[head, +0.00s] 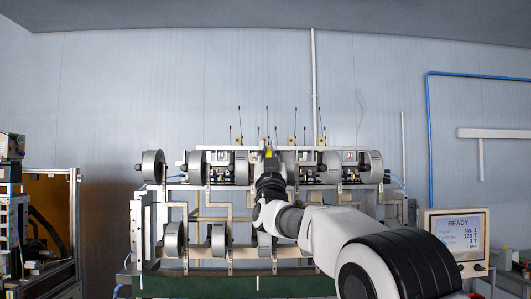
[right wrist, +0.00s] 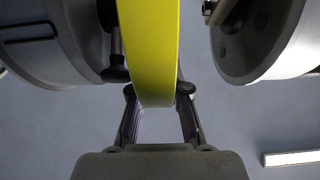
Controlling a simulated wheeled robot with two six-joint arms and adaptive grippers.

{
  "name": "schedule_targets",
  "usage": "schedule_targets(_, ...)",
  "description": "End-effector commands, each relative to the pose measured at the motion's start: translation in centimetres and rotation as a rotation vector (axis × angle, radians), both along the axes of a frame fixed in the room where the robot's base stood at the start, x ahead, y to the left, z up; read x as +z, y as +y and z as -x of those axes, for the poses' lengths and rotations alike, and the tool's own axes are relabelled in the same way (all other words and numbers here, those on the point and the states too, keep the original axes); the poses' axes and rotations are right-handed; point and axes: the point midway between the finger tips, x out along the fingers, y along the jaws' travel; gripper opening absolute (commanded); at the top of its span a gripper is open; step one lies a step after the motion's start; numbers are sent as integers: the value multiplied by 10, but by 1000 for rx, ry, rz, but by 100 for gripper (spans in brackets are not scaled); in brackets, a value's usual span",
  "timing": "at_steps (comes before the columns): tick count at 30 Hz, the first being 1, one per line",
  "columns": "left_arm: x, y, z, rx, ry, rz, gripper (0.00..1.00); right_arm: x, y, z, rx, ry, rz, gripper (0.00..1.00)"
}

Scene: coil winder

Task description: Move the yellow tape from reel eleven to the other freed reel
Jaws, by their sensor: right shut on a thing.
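The yellow tape (right wrist: 148,50) is a bright yellow roll that shows edge-on in the right wrist view. My right gripper (right wrist: 158,95) has one finger on each side of its lower edge and is shut on it. In the head view the tape (head: 268,152) is a small yellow patch just above my right gripper (head: 268,172), in the upper row of the winder. A grey reel (right wrist: 55,45) is left of the tape and another grey reel (right wrist: 265,45) is right of it, with a gap. Whether the tape sits on a spindle is hidden. My left gripper is out of view.
The coil winder (head: 150,225) carries grey reels in an upper row (head: 153,167) and a lower row (head: 174,240). Thin upright rods stand on top. A READY display (head: 458,238) stands at the right. A dark machine frame (head: 40,225) stands at the left.

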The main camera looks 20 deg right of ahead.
Motion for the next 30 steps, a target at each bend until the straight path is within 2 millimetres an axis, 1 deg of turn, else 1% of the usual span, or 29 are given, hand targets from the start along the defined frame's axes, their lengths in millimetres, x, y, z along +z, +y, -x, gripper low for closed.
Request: schedule_targets(30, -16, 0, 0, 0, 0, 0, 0, 0, -30, 9, -1, -1, 0, 0)
